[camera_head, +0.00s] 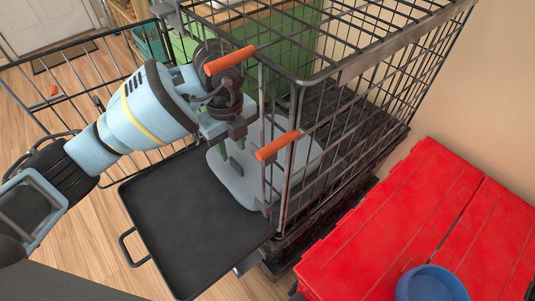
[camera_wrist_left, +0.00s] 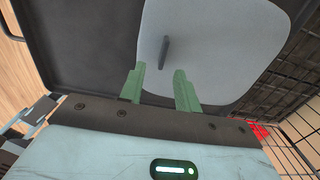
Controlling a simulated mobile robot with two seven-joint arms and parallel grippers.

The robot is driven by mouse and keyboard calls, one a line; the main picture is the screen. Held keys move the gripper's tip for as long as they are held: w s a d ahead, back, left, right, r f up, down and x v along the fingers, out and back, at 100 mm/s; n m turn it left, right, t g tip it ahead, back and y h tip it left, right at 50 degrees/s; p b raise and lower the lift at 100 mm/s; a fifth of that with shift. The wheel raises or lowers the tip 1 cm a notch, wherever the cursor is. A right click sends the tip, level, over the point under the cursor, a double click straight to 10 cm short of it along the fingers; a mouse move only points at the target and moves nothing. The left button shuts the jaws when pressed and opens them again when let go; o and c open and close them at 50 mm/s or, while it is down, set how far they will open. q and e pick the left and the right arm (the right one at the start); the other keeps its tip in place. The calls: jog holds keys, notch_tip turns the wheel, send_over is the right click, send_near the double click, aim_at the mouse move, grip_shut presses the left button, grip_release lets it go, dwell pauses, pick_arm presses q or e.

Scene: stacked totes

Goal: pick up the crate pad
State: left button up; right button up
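The crate pad (camera_head: 232,178) is a pale grey sheet with rounded corners. It lies across the crate's (camera_head: 292,185) front opening, part inside and part over the black pull-out tray (camera_head: 185,232). In the left wrist view the pad (camera_wrist_left: 215,45) fills the upper middle, with a short dark upright tab (camera_wrist_left: 164,52) on it. My left gripper (camera_head: 232,150) is over the pad at the crate's opening. Its green fingers (camera_wrist_left: 160,88) are apart with nothing between them, and the tab stands just beyond the tips. Whether the fingers touch the pad is unclear. My right gripper is out of view.
The wire door (camera_head: 60,85) stands swung open at the left, behind my left arm. Orange latch handles (camera_head: 278,146) stick out near the gripper. Red totes (camera_head: 415,225) with a blue bowl (camera_head: 431,284) on top stand at the right. Wood floor is clear at the lower left.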

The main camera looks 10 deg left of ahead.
aim_at(236, 162)
pick_arm(q)
jog(key=shift+w+f+b, duration=0.15)
jog(key=shift+f+b, duration=0.2)
jog(key=shift+f, duration=1.5)
jog(key=shift+w+f+b, duration=0.15)
jog(key=shift+f+b, duration=0.15)
jog(key=shift+f, duration=1.5)
grip_shut()
